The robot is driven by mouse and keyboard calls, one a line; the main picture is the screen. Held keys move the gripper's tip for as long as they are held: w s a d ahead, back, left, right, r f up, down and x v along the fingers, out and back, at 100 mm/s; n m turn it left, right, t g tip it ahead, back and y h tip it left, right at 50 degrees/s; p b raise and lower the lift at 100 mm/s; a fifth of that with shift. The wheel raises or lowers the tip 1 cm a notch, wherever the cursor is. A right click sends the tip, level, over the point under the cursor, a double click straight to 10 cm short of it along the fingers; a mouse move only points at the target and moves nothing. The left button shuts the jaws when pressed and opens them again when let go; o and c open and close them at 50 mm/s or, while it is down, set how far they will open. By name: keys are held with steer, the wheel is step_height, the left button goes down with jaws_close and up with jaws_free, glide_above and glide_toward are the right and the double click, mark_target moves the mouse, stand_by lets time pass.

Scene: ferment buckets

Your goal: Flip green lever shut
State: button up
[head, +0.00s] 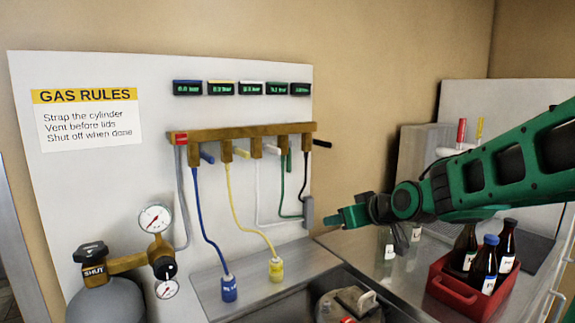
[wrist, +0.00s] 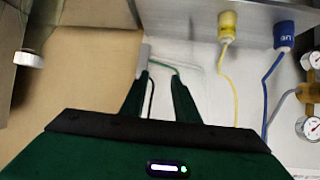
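The green hose (wrist: 160,64) shows beyond the fingertips. The green lever is not visible in the wrist view.
The blue lever (head: 207,157) and yellow lever (head: 241,152) stick out at the left. A grey box (head: 308,211) on the panel is close to my gripper. A red crate (head: 450,291) with bottles stands at right. A gas cylinder (head: 105,303) stands at lower left.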

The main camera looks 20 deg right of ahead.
mark_target(290, 162)
steer(key=w+a+r+n+t+y, duration=0.1)
steer(key=w+a+r+t+y, duration=0.1)
steer(key=w+a+r+t, duration=0.3)
steer(key=w+a+r+y, duration=0.1)
steer(key=w+r, duration=0.2)
steer(key=r, duration=0.4)
steer(key=x, duration=1)
steer(key=shift+d+r, duration=0.1)
jaws_close()
